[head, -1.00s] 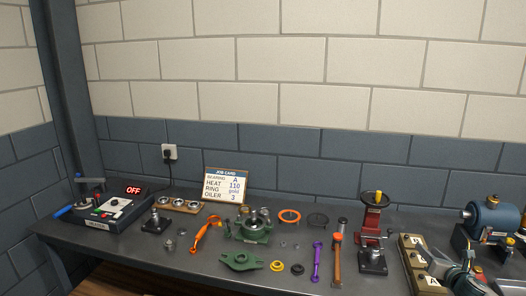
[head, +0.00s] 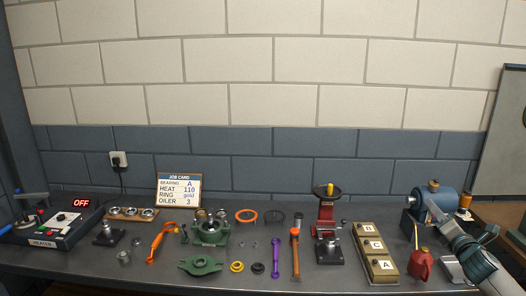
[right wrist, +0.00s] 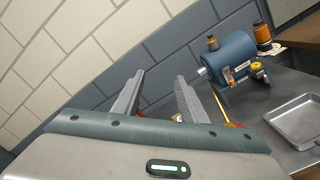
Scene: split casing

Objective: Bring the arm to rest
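My right gripper (head: 434,212) shows at the right of the head view, its arm rising from the bottom right corner. It is in front of the blue motor-like unit (head: 440,195); whether it touches is hard to tell. In the right wrist view my right gripper (right wrist: 160,77) has its two grey fingers apart with nothing held between them. The blue unit (right wrist: 230,62) lies to the right of the fingers there, apart from them. My left gripper is not in view.
A red oil can (head: 421,264) and a box with lettered compartments (head: 374,250) stand close to the right arm. A red press (head: 326,225), green housing (head: 210,232), job card (head: 178,189) and heater (head: 55,228) reading OFF share the bench. A metal tray (right wrist: 297,122) lies at the right.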

